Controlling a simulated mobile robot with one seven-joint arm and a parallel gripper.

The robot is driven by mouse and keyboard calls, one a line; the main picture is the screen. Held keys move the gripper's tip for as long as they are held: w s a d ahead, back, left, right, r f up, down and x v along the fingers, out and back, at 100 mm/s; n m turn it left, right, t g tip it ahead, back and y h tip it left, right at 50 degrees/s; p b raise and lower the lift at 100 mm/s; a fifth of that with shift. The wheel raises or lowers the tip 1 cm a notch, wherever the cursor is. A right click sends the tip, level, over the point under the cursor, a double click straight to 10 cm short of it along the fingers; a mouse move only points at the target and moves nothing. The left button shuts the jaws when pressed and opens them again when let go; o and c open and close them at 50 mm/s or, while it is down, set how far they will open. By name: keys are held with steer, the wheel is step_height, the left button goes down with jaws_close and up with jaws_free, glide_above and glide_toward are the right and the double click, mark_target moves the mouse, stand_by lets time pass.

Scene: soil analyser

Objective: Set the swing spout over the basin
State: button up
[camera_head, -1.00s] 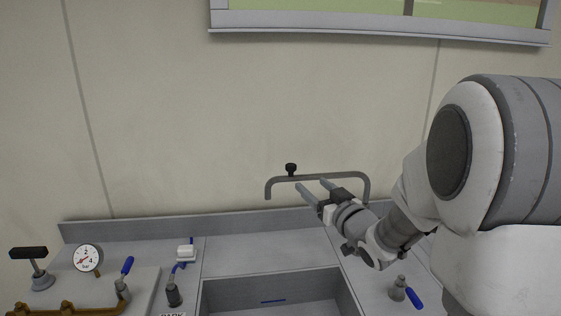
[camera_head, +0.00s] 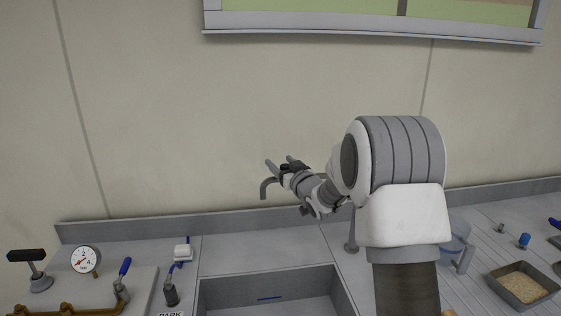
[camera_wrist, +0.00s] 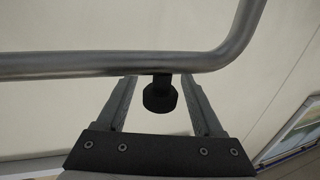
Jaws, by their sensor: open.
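The swing spout (camera_head: 264,190) is a grey bent tube; its down-turned outlet shows at the left of my gripper in the head view. Its post (camera_head: 352,240) rises right of the basin (camera_head: 208,292). My arm hides most of the tube. In the head view, the outlet appears above the basin's back ledge. My gripper (camera_head: 281,165) is open at the spout. In the wrist view, the tube (camera_wrist: 95,65) crosses the fingertips, and its black knob (camera_wrist: 160,96) appears between the two fingers (camera_wrist: 161,90), apart from both. The knob's depth along the fingers is unclear.
A tray of grainy material (camera_head: 524,287) and a clear jug (camera_head: 455,240) stand at the right. The wall is close behind the spout.

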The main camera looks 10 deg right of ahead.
steer(key=shift+w+a, duration=0.1)
steer(key=shift+w, duration=0.2)
steer(key=shift+c, duration=0.3)
jaws_close()
stand_by(1.0)
